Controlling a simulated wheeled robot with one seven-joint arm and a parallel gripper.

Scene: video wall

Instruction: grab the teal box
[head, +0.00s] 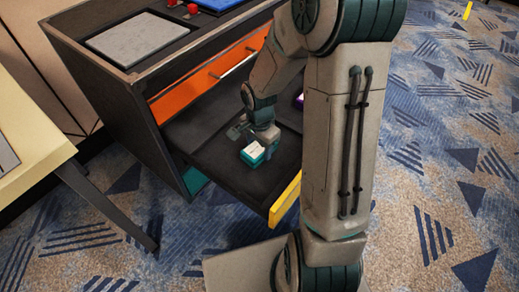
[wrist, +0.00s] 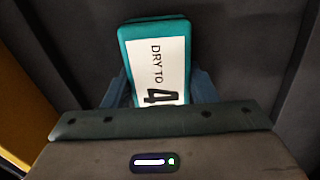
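The teal box (head: 253,153) has a white label on top and lies in the pulled-out dark drawer (head: 215,150). My gripper (head: 254,137) is low in the drawer, right at the far side of the box. In the wrist view its two blue-grey fingers (wrist: 158,92) stand apart, one on each side of the box's near part. I see no clear grip on the box.
The drawer has a yellow front edge (head: 285,199). A purple item (head: 299,101) lies partly hidden behind my arm. An orange drawer front (head: 190,97) is above. The cabinet top holds a grey panel (head: 138,39) and red knobs (head: 191,8). A pale table (head: 25,135) stands at left.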

